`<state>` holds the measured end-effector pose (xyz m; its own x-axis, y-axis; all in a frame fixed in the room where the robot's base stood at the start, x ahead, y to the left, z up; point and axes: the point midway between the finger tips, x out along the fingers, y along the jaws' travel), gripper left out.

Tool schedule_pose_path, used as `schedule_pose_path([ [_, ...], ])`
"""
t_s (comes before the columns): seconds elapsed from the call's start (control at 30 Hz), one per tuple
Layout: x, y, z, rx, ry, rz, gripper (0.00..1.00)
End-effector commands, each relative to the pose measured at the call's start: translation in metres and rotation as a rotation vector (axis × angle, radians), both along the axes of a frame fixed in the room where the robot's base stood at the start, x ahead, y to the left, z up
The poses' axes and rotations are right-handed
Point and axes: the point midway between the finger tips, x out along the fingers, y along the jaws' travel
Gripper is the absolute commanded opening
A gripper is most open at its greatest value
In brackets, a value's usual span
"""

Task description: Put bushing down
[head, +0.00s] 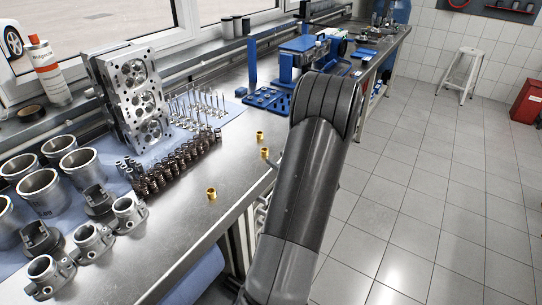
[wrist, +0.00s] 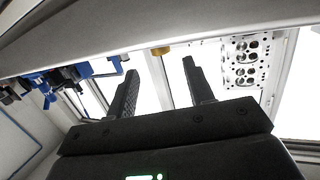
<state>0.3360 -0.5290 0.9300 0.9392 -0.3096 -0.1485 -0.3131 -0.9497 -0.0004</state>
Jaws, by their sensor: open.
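Three small brass-gold bushings stand on the steel bench in the head view: one farther back (head: 260,135), one by the bench's front edge (head: 265,153), and one nearer me (head: 211,193). One gold bushing (wrist: 161,50) also shows in the wrist view, which looks upside down, at the bench edge beyond the fingertips. I cannot tell which of the three it is. My gripper (wrist: 157,65) is open, its two dark fingers apart with nothing between them.
Cylinder liners (head: 80,170) and pistons crowd the bench's left. A blue tool tray (head: 266,98) lies farther back. Bare steel (head: 235,170) surrounds the bushings.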

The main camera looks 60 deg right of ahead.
Motion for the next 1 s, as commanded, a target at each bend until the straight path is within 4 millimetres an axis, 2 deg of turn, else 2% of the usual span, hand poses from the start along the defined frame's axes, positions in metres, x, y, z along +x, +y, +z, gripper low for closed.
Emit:
schedule_pose_path([
  [0.1,-0.025,0.008,0.004,0.000,0.000,-0.002,0.48],
  [0.3,-0.050,0.016,0.008,0.000,0.000,0.000,0.48],
  [0.43,-0.056,0.018,0.009,0.000,0.001,-0.001,0.48],
  [0.63,-0.056,0.019,0.010,-0.001,0.003,0.000,0.48],
  [0.77,-0.037,0.022,0.021,-0.027,0.040,-0.005,0.48],
  [0.87,-0.005,0.029,0.041,-0.071,0.110,-0.024,0.48],
  [1.0,0.044,0.053,0.078,-0.134,0.223,-0.070,0.48],
])
